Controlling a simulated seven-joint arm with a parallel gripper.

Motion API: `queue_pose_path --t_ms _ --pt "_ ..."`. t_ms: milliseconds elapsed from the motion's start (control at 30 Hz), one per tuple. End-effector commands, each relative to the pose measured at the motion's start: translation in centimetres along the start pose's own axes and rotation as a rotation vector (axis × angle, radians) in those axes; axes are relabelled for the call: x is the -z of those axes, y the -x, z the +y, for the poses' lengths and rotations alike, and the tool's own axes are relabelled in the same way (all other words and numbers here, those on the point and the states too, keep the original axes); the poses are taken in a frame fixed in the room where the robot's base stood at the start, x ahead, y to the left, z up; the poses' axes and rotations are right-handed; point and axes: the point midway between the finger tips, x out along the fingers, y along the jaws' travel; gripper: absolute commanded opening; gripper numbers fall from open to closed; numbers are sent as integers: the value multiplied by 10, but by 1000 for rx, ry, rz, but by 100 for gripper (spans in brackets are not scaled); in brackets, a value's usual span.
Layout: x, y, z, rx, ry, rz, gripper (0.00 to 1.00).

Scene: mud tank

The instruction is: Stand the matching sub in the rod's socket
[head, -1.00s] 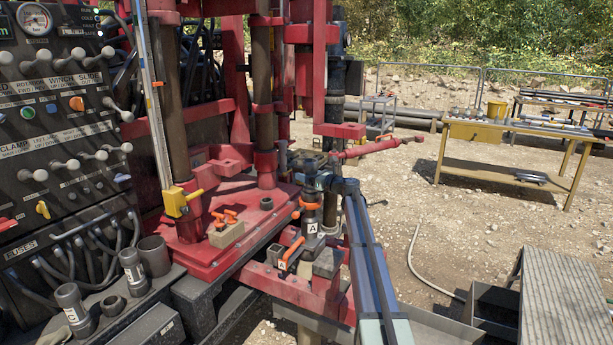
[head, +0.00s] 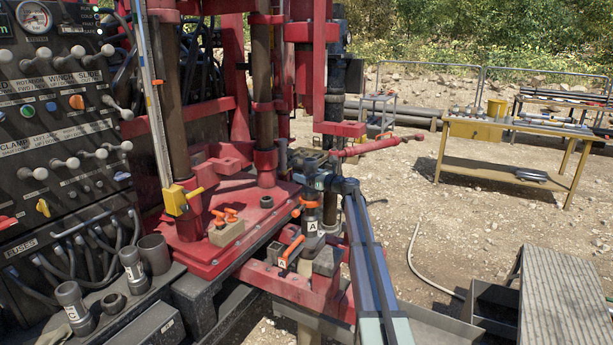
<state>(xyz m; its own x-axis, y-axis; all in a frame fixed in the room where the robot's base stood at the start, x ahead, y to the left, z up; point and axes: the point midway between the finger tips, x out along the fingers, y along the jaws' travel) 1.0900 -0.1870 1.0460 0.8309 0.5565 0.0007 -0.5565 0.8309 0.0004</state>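A dark cylindrical sub with a white label A (head: 312,226) stands upright, or nearly so, over the red rig frame, in the middle of the head view. My gripper (head: 318,182) is at its upper end, close above an orange band, and appears shut on it. The rod's socket is hidden behind and under the sub, so I cannot tell how far the sub sits in it. A second white A label (head: 282,264) is on a block with an orange handle (head: 292,247), just left of and below the sub.
A yellow table (head: 510,135) stands far right.

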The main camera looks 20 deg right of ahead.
Motion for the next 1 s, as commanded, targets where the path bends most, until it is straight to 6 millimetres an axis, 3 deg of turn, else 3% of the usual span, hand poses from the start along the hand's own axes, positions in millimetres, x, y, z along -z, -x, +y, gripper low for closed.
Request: queue_pose_path --t_ms 267,433,1000 --pt "2 1 0 0 1 3 85" --pt "1 13 0 2 1 2 85" --pt "0 114 2 1 0 0 85"
